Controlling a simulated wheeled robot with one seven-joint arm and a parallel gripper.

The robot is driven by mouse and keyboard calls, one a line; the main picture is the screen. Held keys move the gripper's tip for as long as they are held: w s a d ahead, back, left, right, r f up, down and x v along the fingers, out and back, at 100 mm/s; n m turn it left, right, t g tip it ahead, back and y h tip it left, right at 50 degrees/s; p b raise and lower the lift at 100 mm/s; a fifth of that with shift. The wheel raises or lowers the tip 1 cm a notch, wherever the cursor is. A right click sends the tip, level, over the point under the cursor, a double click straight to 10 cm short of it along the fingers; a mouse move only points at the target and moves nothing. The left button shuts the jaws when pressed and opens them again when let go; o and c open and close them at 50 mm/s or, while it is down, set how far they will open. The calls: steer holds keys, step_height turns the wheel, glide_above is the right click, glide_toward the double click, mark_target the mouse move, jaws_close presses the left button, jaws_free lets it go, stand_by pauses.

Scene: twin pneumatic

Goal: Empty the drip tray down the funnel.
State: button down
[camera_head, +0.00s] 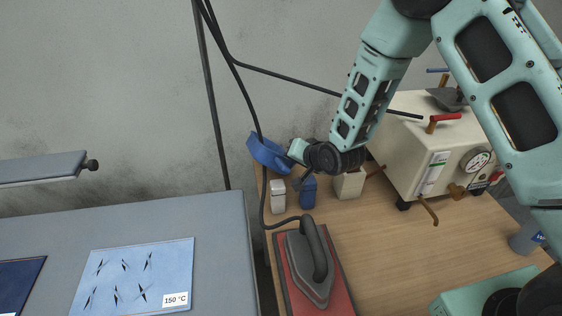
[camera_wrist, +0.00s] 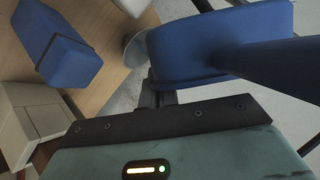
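A blue, shallow, curved piece, which I take as the drip tray (camera_head: 268,154), is in the air at the end of my gripper (camera_head: 288,152), just past the bench's left edge. It looks tilted. In the wrist view the drip tray (camera_wrist: 205,48) fills the top right, close in front of the green gripper body, with a dark blue bar running off to the right. My gripper seems shut on it; its fingertips are mostly hidden. Whether the tray holds liquid does not show. A grey cone-like piece, perhaps the funnel (camera_head: 447,98), sits on top of the cream boiler, partly behind my arm.
The cream boiler (camera_head: 420,140) has a gauge, red and blue handles and copper pipes. A blue box (camera_head: 308,193), white box (camera_head: 278,198) and beige box (camera_head: 349,184) stand near the bench's back edge. An iron (camera_head: 308,266) lies in front. Cables hang close by.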

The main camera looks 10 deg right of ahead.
steer(key=shift+w+d+f+m+g+y+p, duration=0.25)
steer(key=shift+d+f+m+g+y+p, duration=0.3)
steer(key=shift+y+p, duration=0.2)
stand_by(2.4)
steer(key=shift+w+d+r+m+y+p, duration=0.25)
steer(key=shift+m+y+p, duration=0.2)
steer(key=shift+p, duration=0.5)
stand_by(1.2)
steer(key=shift+w+d+f+m+g+y+p, duration=0.2)
steer(key=shift+d+f+m+g+y+p, duration=0.1)
steer(key=shift+d+f+m+g+y, duration=0.3)
stand_by(1.9)
